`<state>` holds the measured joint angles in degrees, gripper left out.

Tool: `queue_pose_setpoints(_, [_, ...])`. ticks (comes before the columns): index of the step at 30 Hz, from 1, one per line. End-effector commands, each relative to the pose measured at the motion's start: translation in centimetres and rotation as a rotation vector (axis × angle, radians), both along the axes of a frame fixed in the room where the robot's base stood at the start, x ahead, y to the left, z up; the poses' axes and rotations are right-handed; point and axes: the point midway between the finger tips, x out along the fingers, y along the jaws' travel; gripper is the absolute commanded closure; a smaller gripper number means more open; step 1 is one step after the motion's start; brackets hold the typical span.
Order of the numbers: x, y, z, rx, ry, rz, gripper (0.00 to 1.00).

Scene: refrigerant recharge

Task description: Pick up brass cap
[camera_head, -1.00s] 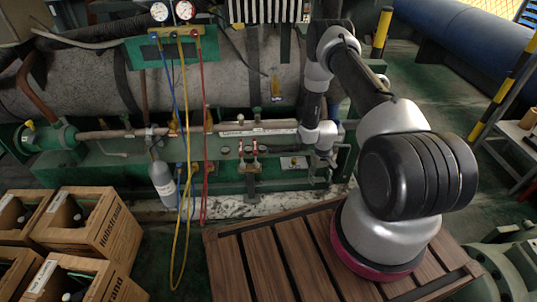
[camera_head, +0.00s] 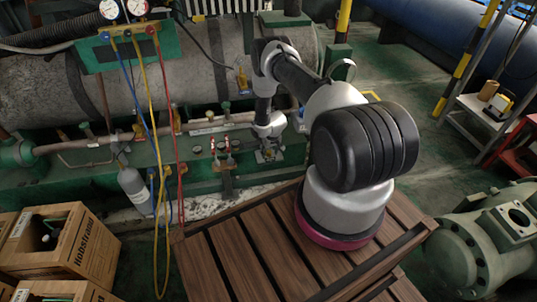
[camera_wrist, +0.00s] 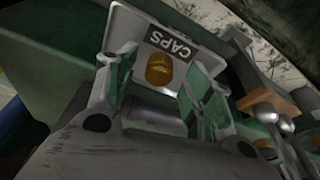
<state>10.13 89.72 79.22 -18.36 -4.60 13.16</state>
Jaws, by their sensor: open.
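In the wrist view, a small brass cap (camera_wrist: 158,69) sits in a shallow pale tray (camera_wrist: 126,22) with a dark "CAPS" label. My gripper (camera_wrist: 160,68) is open, with one finger on each side of the cap in the picture. I see no finger touching the cap, and the remaining height above it is hard to judge. In the head view, my gripper (camera_head: 268,154) is at the tray's place on the green base of the machine. The cap cannot be made out there.
Red-handled valves (camera_head: 222,146) stand left of my gripper. Yellow, blue and red hoses hang from the gauge manifold (camera_head: 128,32). A grey bottle (camera_head: 134,188) hangs further left. In the wrist view, metal parts and a tan block (camera_wrist: 265,103) lie right of my fingers.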

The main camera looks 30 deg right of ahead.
Motion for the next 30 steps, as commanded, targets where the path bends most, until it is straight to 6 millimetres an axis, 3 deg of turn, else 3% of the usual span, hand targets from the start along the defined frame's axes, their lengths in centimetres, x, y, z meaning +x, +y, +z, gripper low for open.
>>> queue_pose_setpoints(9, [0.3,0.0,-0.7,0.0,-0.001,0.0,0.48])
queue_pose_setpoints(17, [0.2,0.0,-0.7,0.0,-0.001,0.0,0.96])
queue_pose_setpoints(26, [0.2,0.0,-0.6,0.0,-0.001,0.0,0.97])
queue_pose_setpoints(30, [0.3,0.0,0.3,0.0,-0.001,0.0,0.97])
